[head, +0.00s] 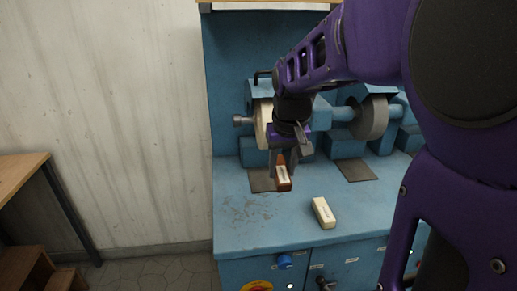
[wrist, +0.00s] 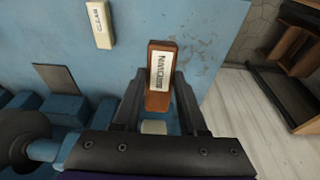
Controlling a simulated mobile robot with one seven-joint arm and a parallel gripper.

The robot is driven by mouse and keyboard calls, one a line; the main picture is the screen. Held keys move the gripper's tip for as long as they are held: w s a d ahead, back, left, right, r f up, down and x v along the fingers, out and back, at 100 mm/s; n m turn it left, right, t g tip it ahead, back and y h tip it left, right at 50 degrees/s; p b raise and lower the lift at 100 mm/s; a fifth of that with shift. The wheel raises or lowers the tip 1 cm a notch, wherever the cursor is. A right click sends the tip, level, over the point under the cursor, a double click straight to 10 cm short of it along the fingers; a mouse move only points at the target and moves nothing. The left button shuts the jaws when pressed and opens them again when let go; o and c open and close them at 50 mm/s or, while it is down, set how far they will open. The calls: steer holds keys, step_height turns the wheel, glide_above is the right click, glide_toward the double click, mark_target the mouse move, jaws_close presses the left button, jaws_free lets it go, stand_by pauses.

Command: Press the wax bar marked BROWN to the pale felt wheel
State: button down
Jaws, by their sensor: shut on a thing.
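The brown wax bar (head: 284,183) has a white label. The label shows upside down in the wrist view, where the bar (wrist: 158,98) sits between the fingers. My gripper (head: 283,172) is shut on it and holds it in front of the pale felt wheel, over the blue bench. The pale felt wheel (head: 262,124) is on the left of the machine, partly hidden behind my gripper. In the wrist view a pale rounded edge (wrist: 154,127) shows beyond the bar, between the fingers; it may be this wheel. I see no contact between bar and wheel.
A cream bar (head: 324,212) lies on the blue bench (head: 240,232), right of my gripper; its label reads CLEAR in the wrist view. A grey wheel (head: 370,118) is on the machine's right. Dark pads lie below the wheels. The bench's front left is clear.

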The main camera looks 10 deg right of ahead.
steer(key=shift+w+r+p, duration=0.2)
steer(key=shift+w+p, duration=0.2)
steer(key=shift+w, duration=0.5)
steer(key=shift+w+r+p, duration=0.25)
steer(key=shift+w+p, duration=0.1)
steer(key=shift+w, duration=0.6)
steer(key=shift+w+r+p, duration=0.2)
steer(key=shift+w+p, duration=0.2)
steer(key=shift+w, duration=0.5)
steer(key=shift+w+r+p, duration=0.3)
steer(key=shift+w+p, duration=0.35)
steer(key=shift+p, duration=0.1)
stand_by(0.6)
steer(key=shift+s+f, duration=0.1)
steer(key=shift+s, duration=0.1)
stand_by(0.8)
steer(key=shift+s+f, duration=0.2)
steer(key=shift+s, duration=0.2)
steer(key=shift+s+f+b, duration=0.25)
steer(key=shift+s+b, duration=0.25)
steer(key=shift+s, duration=0.5)
steer(key=shift+s+f+b, duration=0.2)
steer(key=shift+s+b, duration=0.25)
steer(key=shift+s, duration=0.55)
steer(key=shift+s+f+b, duration=0.25)
steer(key=shift+s+b, duration=0.25)
steer(key=shift+s, duration=0.5)
